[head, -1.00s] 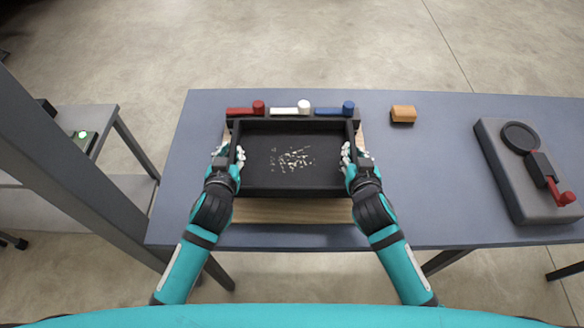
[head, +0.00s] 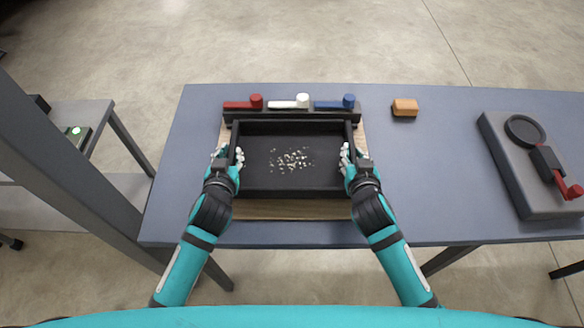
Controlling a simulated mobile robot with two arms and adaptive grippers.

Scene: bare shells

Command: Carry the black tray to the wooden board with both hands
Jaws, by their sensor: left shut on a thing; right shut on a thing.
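The black tray (head: 292,192) has small pale bits scattered on its floor. It is level and lies over the wooden board (head: 290,209), whose front strip and thin side edges show around it. I cannot tell whether the tray touches the board or hovers just above it. My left gripper (head: 237,158) is shut on the tray's left side. My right gripper (head: 347,157) is shut on its right side. The tray hides most of the board.
Behind the tray is a dark rack (head: 290,115) with red, white and blue levers. An orange-brown block (head: 404,107) lies right of it. A grey device with a red handle (head: 535,175) stands at the table's right. A grey post (head: 70,170) rises at the left.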

